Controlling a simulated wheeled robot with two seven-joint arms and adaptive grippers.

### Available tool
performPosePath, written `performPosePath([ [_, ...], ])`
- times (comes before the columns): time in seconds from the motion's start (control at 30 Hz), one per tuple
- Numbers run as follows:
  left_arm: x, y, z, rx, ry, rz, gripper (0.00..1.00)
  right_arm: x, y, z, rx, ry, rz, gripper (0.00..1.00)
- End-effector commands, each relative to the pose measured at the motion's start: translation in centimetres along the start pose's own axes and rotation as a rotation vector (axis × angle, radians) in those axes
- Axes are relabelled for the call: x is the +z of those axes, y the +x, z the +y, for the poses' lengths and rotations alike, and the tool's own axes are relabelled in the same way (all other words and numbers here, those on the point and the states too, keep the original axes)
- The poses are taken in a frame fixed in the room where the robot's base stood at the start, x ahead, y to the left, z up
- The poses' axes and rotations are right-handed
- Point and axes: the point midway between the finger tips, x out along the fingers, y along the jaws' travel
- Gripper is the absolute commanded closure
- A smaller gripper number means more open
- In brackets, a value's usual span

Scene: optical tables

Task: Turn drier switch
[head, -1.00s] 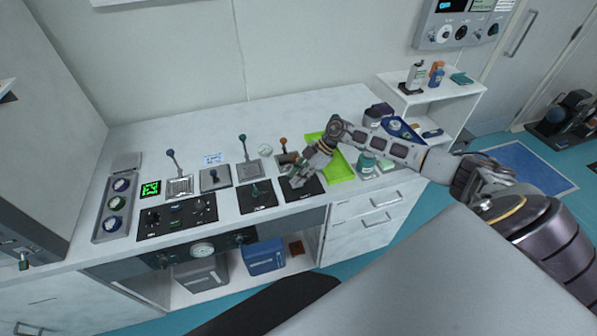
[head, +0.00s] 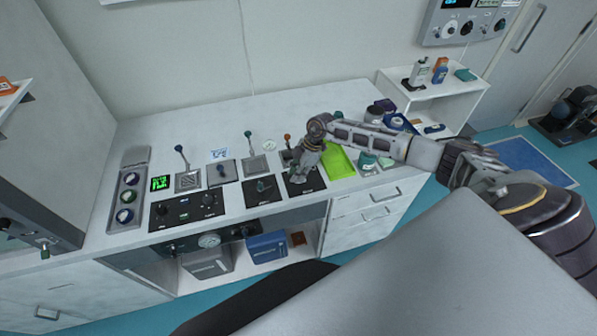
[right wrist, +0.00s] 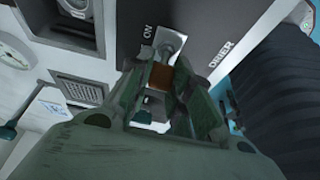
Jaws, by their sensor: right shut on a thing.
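The black drier panel (head: 313,187) lies on the white counter, right of another black switch panel. In the right wrist view the panel (right wrist: 195,25) carries the printed words "ON" and "DRIER". My right gripper (head: 295,179) is down at this panel, pointing steeply downward. In the right wrist view the gripper (right wrist: 160,85) is shut on the drier switch (right wrist: 160,76), whose brown part shows between the fingers. Part of the switch is hidden by the fingers, and its exact setting cannot be told. My left gripper is not in view.
The neighbouring switch panel (head: 264,191) is close on the left. A lime-green tray (head: 340,163) and jars are close on the right. The counter's back strip is clear.

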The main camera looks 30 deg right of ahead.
Motion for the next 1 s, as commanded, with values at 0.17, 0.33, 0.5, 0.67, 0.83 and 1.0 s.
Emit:
performPosePath([
  [0.17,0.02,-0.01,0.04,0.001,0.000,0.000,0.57,-0.46,0.43,-0.22,-0.006,-0.004,-0.082,1.00],
  [0.33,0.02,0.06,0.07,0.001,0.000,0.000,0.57,-0.67,0.69,-0.24,-0.006,-0.004,-0.158,1.00],
  [0.5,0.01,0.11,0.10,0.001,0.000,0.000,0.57,-0.70,0.84,-0.26,-0.006,-0.002,-0.213,1.00],
  [0.67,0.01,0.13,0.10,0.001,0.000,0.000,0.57,-0.75,0.88,-0.23,-0.004,-0.002,-0.240,1.00],
  [0.83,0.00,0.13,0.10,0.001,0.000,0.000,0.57,-0.72,0.87,-0.24,-0.004,0.000,-0.248,1.00],
  [1.0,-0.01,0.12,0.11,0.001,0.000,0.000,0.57,-0.70,0.86,-0.23,-0.003,0.000,-0.248,1.00],
])
